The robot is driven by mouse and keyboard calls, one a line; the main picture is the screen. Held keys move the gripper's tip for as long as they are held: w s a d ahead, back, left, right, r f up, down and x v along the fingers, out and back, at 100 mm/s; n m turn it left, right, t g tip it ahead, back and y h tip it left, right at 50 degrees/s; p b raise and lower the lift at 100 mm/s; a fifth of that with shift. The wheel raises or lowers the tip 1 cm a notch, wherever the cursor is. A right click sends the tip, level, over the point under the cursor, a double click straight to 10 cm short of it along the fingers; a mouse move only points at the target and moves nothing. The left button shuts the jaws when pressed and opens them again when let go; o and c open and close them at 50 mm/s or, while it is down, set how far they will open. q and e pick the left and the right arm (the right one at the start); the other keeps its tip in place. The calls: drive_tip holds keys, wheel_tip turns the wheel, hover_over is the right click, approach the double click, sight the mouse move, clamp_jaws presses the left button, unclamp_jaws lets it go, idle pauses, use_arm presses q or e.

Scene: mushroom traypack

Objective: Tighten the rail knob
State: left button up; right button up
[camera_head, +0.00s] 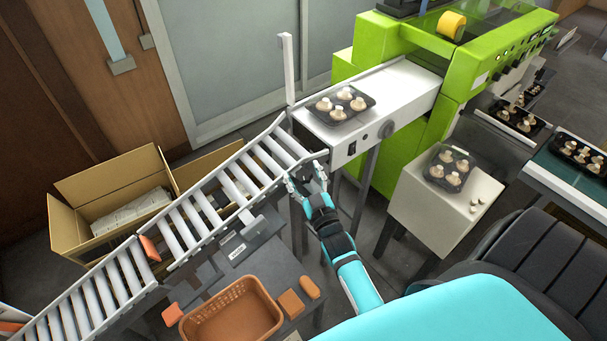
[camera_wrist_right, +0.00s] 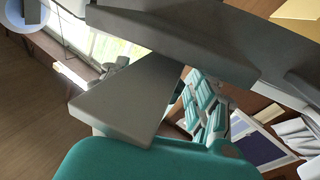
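My right gripper (camera_head: 306,178) is at the upper end of the roller conveyor, just beside its near side rail (camera_head: 262,190). Its two light fingers look spread apart, with no object seen between them. I cannot make out the rail knob; it may be hidden by the gripper or too small to tell. In the right wrist view large grey parts fill the middle and top, and no knob shows. I cannot tell whether the fingers touch the rail. My left gripper is out of view.
The white belt conveyor (camera_head: 403,88) carries a mushroom tray (camera_head: 339,118) and leads from a green machine (camera_head: 470,55). A cardboard box (camera_head: 75,225) stands behind the rollers. An orange basket (camera_head: 198,326) is on the grey table below. A white stand (camera_head: 418,207) holds another mushroom tray.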

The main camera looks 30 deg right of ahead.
drive_tip(key=shift+w, duration=0.1)
drive_tip(key=v, duration=1.2)
drive_tip(key=shift+d, duration=0.1)
